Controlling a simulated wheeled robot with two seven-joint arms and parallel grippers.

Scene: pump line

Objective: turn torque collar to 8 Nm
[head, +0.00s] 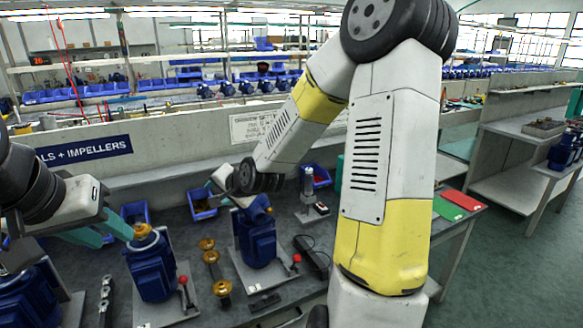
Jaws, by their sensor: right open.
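I cannot pick out the torque collar or its scale for certain. A blue pump (257,236) stands on a grey plate on the bench. My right gripper (229,194) is open at the top of this pump, partly hidden by its own wrist. I cannot tell if it touches the pump. A second blue pump (151,268) with a brass-coloured top (142,231) stands to the left. My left gripper (112,236), with teal fingers, is beside that brass top. Its jaw gap is unclear.
Brass parts (211,257) lie between the pumps. Red-knobbed levers (296,259) stand beside them. A grey upright device (309,190), blue bins (202,204) and a black tool (311,256) are on the bench. Red (463,200) and green (447,209) panels lie at the right end.

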